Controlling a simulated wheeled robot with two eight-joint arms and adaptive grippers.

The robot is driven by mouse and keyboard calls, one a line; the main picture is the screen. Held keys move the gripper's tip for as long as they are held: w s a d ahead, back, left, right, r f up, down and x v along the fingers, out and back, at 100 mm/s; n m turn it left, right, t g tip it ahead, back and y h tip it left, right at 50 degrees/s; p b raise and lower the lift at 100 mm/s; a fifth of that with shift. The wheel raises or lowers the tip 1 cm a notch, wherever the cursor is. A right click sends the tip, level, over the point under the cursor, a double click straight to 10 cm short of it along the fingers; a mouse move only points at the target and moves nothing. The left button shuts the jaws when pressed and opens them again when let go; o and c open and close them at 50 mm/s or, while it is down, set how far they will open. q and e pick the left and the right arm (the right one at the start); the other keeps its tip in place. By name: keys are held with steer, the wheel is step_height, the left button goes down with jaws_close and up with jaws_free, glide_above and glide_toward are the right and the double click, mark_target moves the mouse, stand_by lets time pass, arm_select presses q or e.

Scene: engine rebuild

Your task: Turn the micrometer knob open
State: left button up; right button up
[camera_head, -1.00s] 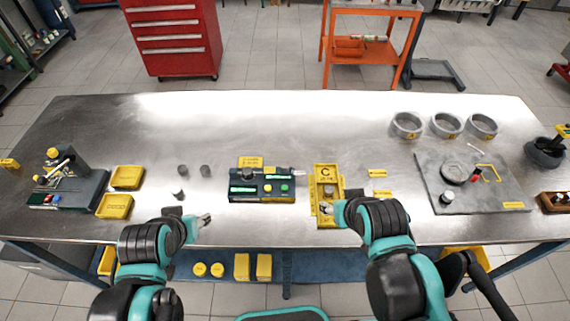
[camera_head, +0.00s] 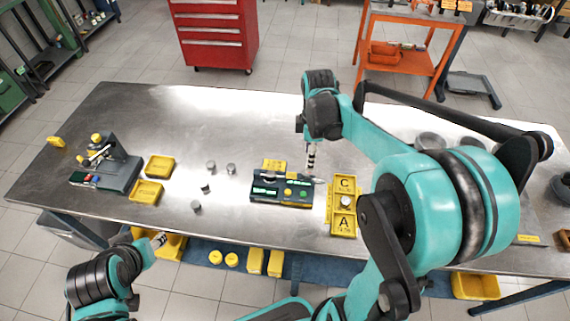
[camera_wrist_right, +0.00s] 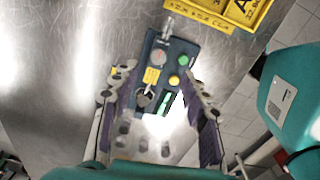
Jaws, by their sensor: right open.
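The bench device that appears to be the micrometer (camera_head: 268,201) is a dark teal box on the metal table, with green displays, coloured buttons and a silver rod at its right end. In the right wrist view its box (camera_wrist_right: 167,75) shows a green button, a yellow button and round grey parts; which one is the knob is unclear. My right gripper (camera_head: 311,168) hangs over the back right of the device. In the wrist view its fingers (camera_wrist_right: 160,105) are spread, with nothing held between them. My left gripper (camera_head: 161,239) is at the table's front edge, far from the device; its fingers are too small to read.
A yellow tray marked C and A (camera_head: 343,234), holding a small silver part (camera_head: 346,201), stands right of the device. Several small grey cylinders (camera_head: 231,169) stand to its left. Farther left are yellow trays (camera_head: 159,167) and another instrument (camera_head: 121,172). My right arm hides much of the table's right side.

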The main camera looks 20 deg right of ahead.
mark_target(307, 172)
steer(key=shift+w+f, duration=0.2)
steer(key=shift+w, duration=0.05)
steer(key=shift+a+f, duration=0.1)
steer(key=shift+f, duration=0.25)
step_height(307, 172, down, 7)
steer(key=shift+r+b, duration=0.1)
steer(key=shift+b, duration=1.05)
jaws_close()
